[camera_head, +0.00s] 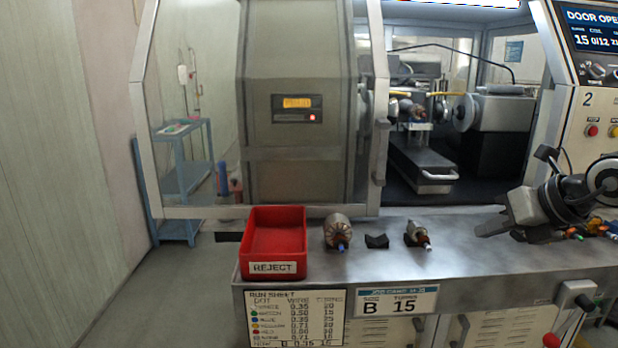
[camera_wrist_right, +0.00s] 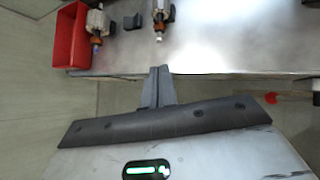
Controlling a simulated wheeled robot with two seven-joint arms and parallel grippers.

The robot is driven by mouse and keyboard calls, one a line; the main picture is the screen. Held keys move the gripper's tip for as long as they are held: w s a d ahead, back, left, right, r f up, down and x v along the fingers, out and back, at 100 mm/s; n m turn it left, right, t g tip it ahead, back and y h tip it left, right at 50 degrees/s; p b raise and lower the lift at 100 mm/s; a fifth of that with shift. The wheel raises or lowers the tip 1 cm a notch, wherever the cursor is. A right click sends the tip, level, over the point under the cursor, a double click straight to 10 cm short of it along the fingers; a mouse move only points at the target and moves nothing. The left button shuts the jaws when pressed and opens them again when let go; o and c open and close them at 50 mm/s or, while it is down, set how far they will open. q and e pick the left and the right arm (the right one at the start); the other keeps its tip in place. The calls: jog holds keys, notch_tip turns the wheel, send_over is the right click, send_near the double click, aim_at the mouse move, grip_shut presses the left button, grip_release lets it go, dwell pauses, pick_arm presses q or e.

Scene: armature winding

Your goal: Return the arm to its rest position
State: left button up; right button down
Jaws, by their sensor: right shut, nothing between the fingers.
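My right arm comes in from the right in the head view, over the right part of the metal bench (camera_head: 460,262). My left arm and gripper are not in view.
A red REJECT bin (camera_head: 273,233) stands at the bench's left end. Right of it are an armature (camera_head: 338,231), an empty dark cradle (camera_head: 377,241) and a smaller armature (camera_head: 417,233). The winding machine (camera_head: 436,176) stands open behind. Coloured items (camera_head: 590,230) lie beyond my arm.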

jog(key=s+a+f+m+t+y, duration=0.15)
jog(key=a+f+m+y, duration=0.35)
jog(key=a, duration=0.5)
jog(key=s+a+f+m+t+y, duration=0.1)
jog(key=s+a+f+m+y, duration=0.2)
jog(key=a+f+y, duration=0.5)
jog(key=s+f+m+h, duration=0.7)
jog(key=s+f+m, duration=0.2)
jog(key=f+m, duration=0.3)
jog(key=s+a+f+m+h, duration=0.1)
jog(key=s+f+m+h, duration=0.6)
jog(key=f+m, duration=0.5)
jog(key=shift+s+a+m+g, duration=0.15)
jog(key=shift+s+m+g, duration=0.3)
jog(key=shift+s+m, duration=0.6)
